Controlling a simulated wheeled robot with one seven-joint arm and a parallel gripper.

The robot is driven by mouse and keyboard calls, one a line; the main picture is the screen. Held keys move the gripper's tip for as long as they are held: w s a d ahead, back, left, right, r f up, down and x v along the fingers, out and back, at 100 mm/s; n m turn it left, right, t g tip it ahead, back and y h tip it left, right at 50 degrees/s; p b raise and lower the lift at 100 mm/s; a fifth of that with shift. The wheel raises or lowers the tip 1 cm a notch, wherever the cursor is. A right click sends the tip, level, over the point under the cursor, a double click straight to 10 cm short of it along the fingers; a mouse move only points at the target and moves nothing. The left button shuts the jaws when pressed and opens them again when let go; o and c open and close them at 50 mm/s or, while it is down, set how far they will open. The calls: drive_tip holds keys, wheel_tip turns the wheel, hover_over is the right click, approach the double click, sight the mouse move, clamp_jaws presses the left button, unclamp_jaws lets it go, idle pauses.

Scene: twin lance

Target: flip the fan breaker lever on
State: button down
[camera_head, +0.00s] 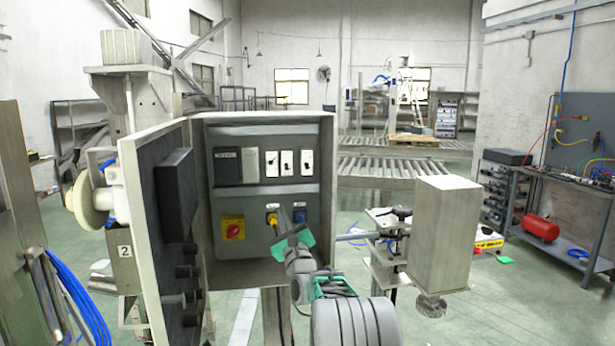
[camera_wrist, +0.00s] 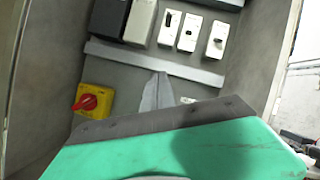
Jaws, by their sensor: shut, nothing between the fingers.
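Three white breakers with small dark levers sit in a row in the open grey electrical box: a left one (camera_head: 272,163), a middle one (camera_head: 288,163) and a right one (camera_head: 306,162). They also show in the wrist view as left (camera_wrist: 170,27), middle (camera_wrist: 188,33) and right (camera_wrist: 216,39). I cannot read which is the fan breaker. My gripper (camera_head: 283,215) is shut and empty, in front of the box's lower panel and below the breakers. Its grey fingertips (camera_wrist: 156,92) appear below the breaker row in the wrist view, apart from the levers.
A red knob on a yellow plate (camera_head: 232,227) is at lower left, with yellow (camera_head: 271,214) and blue (camera_head: 299,213) sockets beside it. A ledge (camera_wrist: 150,62) runs under the breakers. The open box door (camera_head: 160,230) stands left, and the box's side wall is on the right.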

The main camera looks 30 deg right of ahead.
sight(307, 166)
drive_tip(key=s+d+r+m+t+h, duration=0.1)
drive_tip(key=s+d+r+m+h, duration=0.1)
drive_tip(key=s+d+m+h, duration=0.2)
drive_tip(key=d+m+h, duration=0.1)
drive_tip(key=d+m, duration=0.2)
drive_tip(key=shift+d+m+t, duration=0.3)
drive_tip(key=shift+d+m, duration=0.05)
drive_tip(key=shift+m, duration=0.05)
drive_tip(key=p+x, duration=0.5)
drive_tip(key=x, duration=0.5)
drive_tip(key=shift+a, duration=0.15)
